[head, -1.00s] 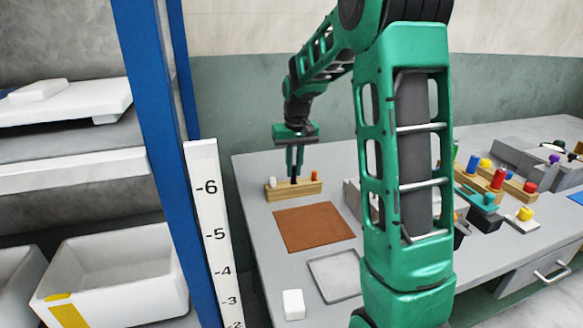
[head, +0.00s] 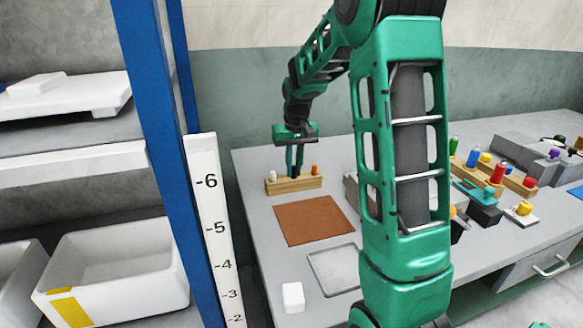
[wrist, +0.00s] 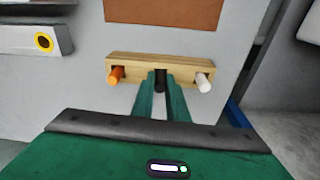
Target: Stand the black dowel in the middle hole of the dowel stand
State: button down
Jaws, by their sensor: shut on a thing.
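The dowel stand (head: 293,184) is a light wooden block near the back left of the table. It also shows in the wrist view (wrist: 160,60). An orange dowel (wrist: 115,75) and a white dowel (wrist: 204,83) stand in its two end holes. My gripper (head: 295,172) is over the middle of the stand, pointing down. Its green fingers are shut on the black dowel (wrist: 161,80), which is upright between the two end dowels. The fingers hide part of the dowel, and I cannot tell how deep its lower end sits in the middle hole.
A brown mat (head: 314,220), a grey tray (head: 335,270) and a white block (head: 293,297) lie in front of the stand. Coloured pieces and fixtures (head: 497,172) fill the right of the table. A blue-posted shelf (head: 160,150) stands at left.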

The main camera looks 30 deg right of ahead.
jog(key=shift+f, duration=0.2)
jog(key=c, duration=1.7)
grip_release()
jog(key=shift+o, duration=0.2)
notch_tip(320, 180, up, 11)
jog(key=s, duration=0.1)
jog(key=shift+s+a+f, duration=0.1)
jog(key=shift+s+f, duration=0.05)
jog(key=s+a+f, duration=0.1)
jog(key=s+f, duration=0.1)
jog(key=s, duration=0.9)
jog(key=s+a+f+m+g, duration=0.1)
jog(key=s+a+f, duration=0.1)
jog(key=s, duration=1)
jog(key=s+a+f+m, duration=0.1)
jog(key=s+f, duration=0.2)
jog(key=s, duration=0.8)
jog(key=shift+s+a+f+y, duration=0.15)
jog(key=shift+s+a+y, duration=0.15)
jog(key=shift+s+a, duration=0.1)
